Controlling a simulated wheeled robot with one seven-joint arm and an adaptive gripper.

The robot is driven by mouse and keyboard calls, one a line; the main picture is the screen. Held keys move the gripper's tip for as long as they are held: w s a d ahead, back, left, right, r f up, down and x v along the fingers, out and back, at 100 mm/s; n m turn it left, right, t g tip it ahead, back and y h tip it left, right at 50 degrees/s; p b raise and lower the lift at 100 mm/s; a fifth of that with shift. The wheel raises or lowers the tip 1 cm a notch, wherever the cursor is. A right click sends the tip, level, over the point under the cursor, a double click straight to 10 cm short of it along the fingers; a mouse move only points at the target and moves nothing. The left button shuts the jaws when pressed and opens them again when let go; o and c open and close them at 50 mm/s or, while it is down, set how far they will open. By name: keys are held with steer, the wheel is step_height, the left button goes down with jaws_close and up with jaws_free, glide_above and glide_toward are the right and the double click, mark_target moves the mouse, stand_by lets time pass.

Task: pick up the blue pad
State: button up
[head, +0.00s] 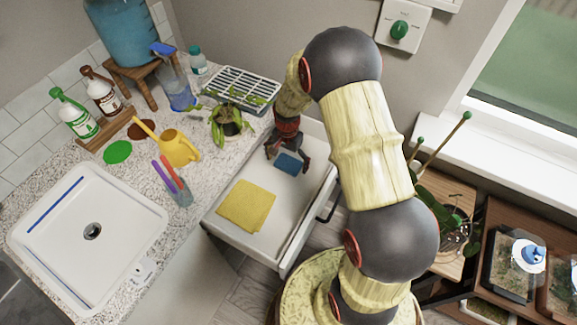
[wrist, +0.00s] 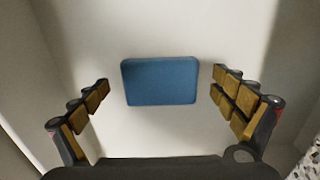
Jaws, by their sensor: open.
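The blue pad (head: 289,163) lies in the open white drawer (head: 262,238), toward its back right part. In the wrist view the blue pad (wrist: 160,81) is a flat rounded rectangle, centred ahead between the fingers. My gripper (head: 288,160) is inside the drawer, just above and around the pad. In the wrist view my gripper (wrist: 160,95) is open, with a finger on each side of the pad and a gap to both. I cannot tell how far the fingertips are above the drawer floor.
A yellow cloth (head: 246,206) lies in the front left of the drawer. The drawer's side walls rise around my gripper.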

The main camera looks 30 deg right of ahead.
mark_target(288, 164)
steer(key=shift+r, duration=0.1)
steer(key=c, duration=1.1)
steer(key=shift+c, duration=0.2)
step_height(288, 164, up, 10)
steer(key=p, duration=0.3)
steer(key=o, duration=0.5)
steer(key=c, duration=0.4)
